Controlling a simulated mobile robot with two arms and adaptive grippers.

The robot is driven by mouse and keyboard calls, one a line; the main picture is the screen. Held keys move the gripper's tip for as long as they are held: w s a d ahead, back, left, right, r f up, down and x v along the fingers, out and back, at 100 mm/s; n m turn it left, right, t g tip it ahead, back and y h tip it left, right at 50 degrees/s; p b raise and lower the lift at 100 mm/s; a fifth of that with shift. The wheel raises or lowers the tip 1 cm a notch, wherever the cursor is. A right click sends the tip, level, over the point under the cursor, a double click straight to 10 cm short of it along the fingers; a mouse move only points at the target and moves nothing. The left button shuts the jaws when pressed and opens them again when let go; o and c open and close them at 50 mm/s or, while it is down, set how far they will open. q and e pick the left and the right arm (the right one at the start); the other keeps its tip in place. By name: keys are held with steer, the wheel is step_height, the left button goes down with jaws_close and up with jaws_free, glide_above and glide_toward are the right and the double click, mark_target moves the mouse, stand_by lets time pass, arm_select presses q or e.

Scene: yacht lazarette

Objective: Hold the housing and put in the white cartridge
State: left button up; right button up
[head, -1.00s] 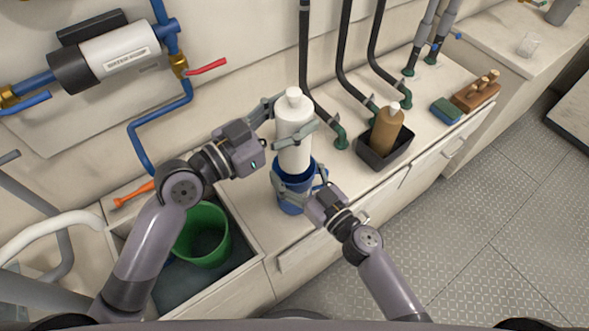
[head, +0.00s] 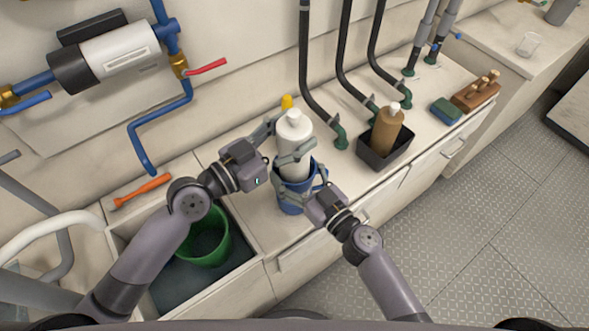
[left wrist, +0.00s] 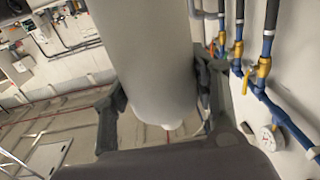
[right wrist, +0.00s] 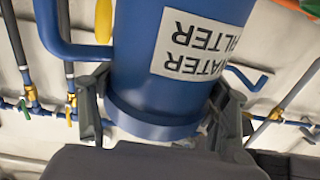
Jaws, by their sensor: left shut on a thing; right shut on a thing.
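The white cartridge (head: 294,130) stands upright above the blue housing (head: 291,203) on the counter, and its lower end appears to be in the housing's mouth. How deep it sits is hidden. My left gripper (head: 281,145) is shut around the cartridge's body; the cartridge fills the left wrist view (left wrist: 150,60). My right gripper (head: 298,190) is shut around the housing, which stands upright. The right wrist view shows the housing (right wrist: 125,75) between the fingers, with its "WATER FILTER" label upside down and a blue handle at one side.
A yellow-topped item (head: 287,102) stands behind the cartridge. A black tray (head: 385,155) with a brown bottle (head: 387,128) is to the right. An open sink with a green bucket (head: 205,240) and an orange tool (head: 142,190) are to the left. Black hoses (head: 342,60) rise behind.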

mark_target(292, 113)
arm_select(q)
steer(key=shift+f, duration=1.8)
steer(key=o, duration=1.7)
steer(key=shift+o, duration=0.2)
step_height(292, 113, up, 10)
